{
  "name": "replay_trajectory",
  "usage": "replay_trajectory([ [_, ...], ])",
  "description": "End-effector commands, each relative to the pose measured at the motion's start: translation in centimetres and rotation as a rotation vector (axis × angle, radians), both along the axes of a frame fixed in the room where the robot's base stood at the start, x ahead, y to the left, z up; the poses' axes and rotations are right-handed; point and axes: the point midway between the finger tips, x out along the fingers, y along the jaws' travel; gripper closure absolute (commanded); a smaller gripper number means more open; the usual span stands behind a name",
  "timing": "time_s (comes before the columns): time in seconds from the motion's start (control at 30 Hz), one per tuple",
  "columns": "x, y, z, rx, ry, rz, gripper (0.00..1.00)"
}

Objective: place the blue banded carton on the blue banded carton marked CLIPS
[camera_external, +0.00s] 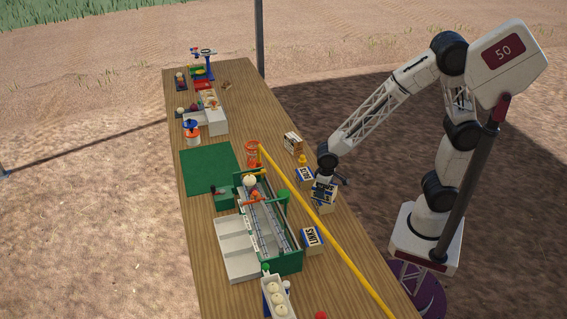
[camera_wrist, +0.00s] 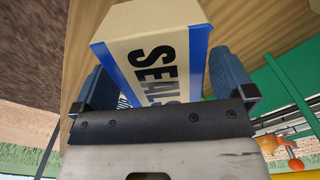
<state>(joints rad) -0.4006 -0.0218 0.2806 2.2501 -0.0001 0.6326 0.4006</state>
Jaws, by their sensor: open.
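A cream carton with blue bands, lettered SEALS (camera_wrist: 158,62), sits between the two fingers of my gripper (camera_wrist: 165,85) in the wrist view. The fingers are open, one on each side of it. In the external view my gripper (camera_external: 326,182) is low over the table at this carton (camera_external: 323,194). A pale box part shows just below it; I cannot tell whether that is a second carton. Another blue-banded carton (camera_external: 304,175) stands just behind; its lettering is too small to read surely. The CLIPS marking is not clearly legible in either view.
A blue-banded carton lettered LINKS (camera_external: 312,240) stands nearer the camera. A brown and white carton (camera_external: 293,142) stands farther back.

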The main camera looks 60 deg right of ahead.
Motion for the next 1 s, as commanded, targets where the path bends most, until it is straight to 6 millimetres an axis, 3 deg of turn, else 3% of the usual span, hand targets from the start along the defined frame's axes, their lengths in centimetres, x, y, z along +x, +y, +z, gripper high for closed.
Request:
replay_trajectory([
  [0.6,0.0,0.0,8.9,0.001,-0.001,0.000,0.00],
  [1.0,0.0,0.0,10.4,0.000,0.000,0.000,0.00],
])
